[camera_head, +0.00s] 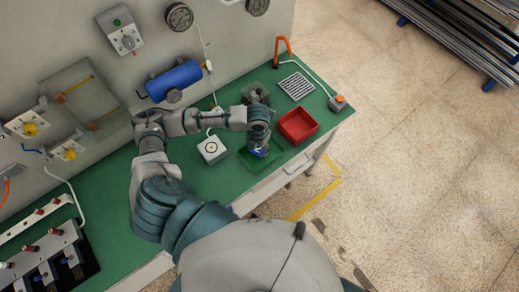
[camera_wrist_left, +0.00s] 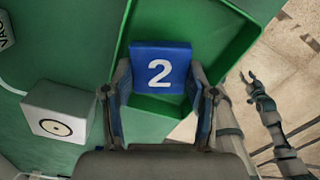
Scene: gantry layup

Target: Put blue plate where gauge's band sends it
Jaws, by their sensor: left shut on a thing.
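My left gripper (camera_head: 262,148) is over the green tray (camera_head: 244,158) on the bench. In the left wrist view my left gripper (camera_wrist_left: 160,92) is shut on the blue plate (camera_wrist_left: 160,68), which bears a white "2". The plate is in front of the green tray's (camera_wrist_left: 122,50) inside; I cannot tell whether it touches the tray floor. A red tray (camera_head: 298,126) stands right of the green one. Two round dark gauges (camera_head: 179,16) (camera_head: 257,6) are on the wall panel; their bands are too small to read. My right gripper (camera_wrist_left: 252,82) shows small in the wrist view.
A white box with a ringed black dot (camera_head: 212,150) stands left of the green tray. Behind the trays are a pale grille (camera_head: 296,86), an orange hook (camera_head: 283,48) and a small grey box with an orange top (camera_head: 337,103). A blue cylinder (camera_head: 174,79) is mounted on the panel.

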